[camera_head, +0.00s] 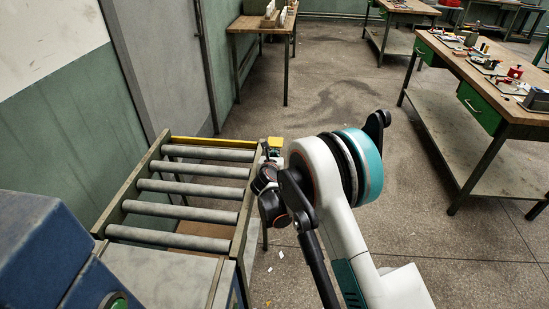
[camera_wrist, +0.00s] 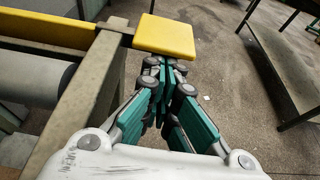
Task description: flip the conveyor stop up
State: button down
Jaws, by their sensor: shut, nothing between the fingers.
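The conveyor stop is a yellow bar (camera_head: 202,141) across the far end of the roller conveyor. The bar also shows at the upper left of the wrist view (camera_wrist: 45,28). A dark shaft joins it to a flat yellow paddle (camera_wrist: 165,36) outside the right side rail; in the head view the paddle (camera_head: 276,142) is small and partly hidden. My gripper (camera_wrist: 167,66) is shut and empty, with its fingertips at the near edge of the paddle. I cannot tell whether they touch it or sit under it. In the head view my wrist hides most of the gripper.
The conveyor's right side rail (camera_wrist: 84,105) runs close along the left of my gripper. Rollers (camera_head: 190,186) lie left of it. A blue machine (camera_head: 40,245) stands at the near left. Workbenches (camera_head: 500,95) stand at the right, with open floor between.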

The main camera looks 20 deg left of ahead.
aim_at(274, 143)
notch_tip(274, 143, up, 6)
jog(key=shift+f+p, duration=0.15)
jog(key=shift+p, duration=0.95)
notch_tip(274, 143, down, 5)
jog(key=b, duration=0.2)
jog(key=p+v, duration=0.5)
jog(key=v, duration=1.5)
jog(key=shift+r, duration=0.35)
